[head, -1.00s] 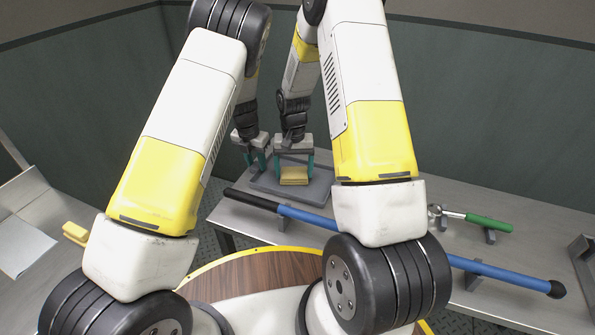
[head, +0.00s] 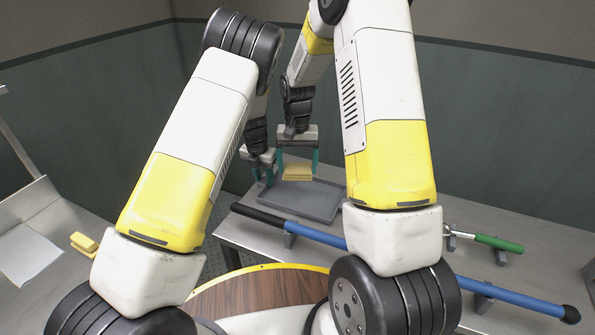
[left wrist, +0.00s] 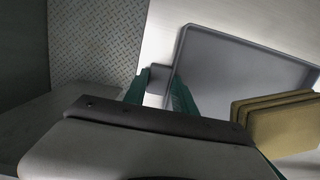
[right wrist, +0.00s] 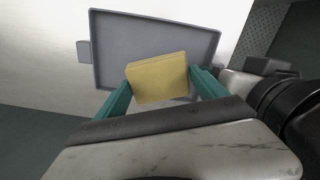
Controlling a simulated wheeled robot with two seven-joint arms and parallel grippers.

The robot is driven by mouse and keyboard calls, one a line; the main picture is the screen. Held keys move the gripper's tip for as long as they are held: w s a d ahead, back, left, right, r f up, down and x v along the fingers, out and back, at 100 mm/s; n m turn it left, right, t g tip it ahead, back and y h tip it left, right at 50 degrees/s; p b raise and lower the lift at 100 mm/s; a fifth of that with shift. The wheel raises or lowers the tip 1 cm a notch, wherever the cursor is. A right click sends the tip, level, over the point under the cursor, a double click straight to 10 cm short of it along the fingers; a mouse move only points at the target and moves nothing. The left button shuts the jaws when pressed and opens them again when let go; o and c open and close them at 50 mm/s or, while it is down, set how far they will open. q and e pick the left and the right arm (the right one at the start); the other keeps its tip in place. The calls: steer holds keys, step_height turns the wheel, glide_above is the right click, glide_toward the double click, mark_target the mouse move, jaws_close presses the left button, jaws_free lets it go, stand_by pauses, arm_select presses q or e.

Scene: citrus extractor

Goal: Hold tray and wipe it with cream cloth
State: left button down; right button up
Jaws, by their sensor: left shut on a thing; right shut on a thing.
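The grey tray (head: 315,208) lies flat on the metal table, with a raised rim. A small tab (left wrist: 158,78) on its side shows between my left fingers in the left wrist view. My left gripper (head: 264,180) is shut on this tab of the tray. My right gripper (head: 297,168) is shut on the folded cream cloth (right wrist: 157,79), which looks yellowish. The cloth is held over the tray's far part and appears raised off its surface. It also shows at the right of the left wrist view (left wrist: 283,122). The tray's bare floor shows around it.
A blue bar with a black grip (head: 400,255) lies on holders in front of the tray. A green-handled tool (head: 497,243) rests to the right. A yellow block (head: 83,243) and a pale sheet (head: 30,257) are on the left bench. Walls stand behind the tables.

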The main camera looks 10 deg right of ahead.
stand_by(0.4)
arm_select(q)
steer(key=c, duration=0.9)
jaws_free()
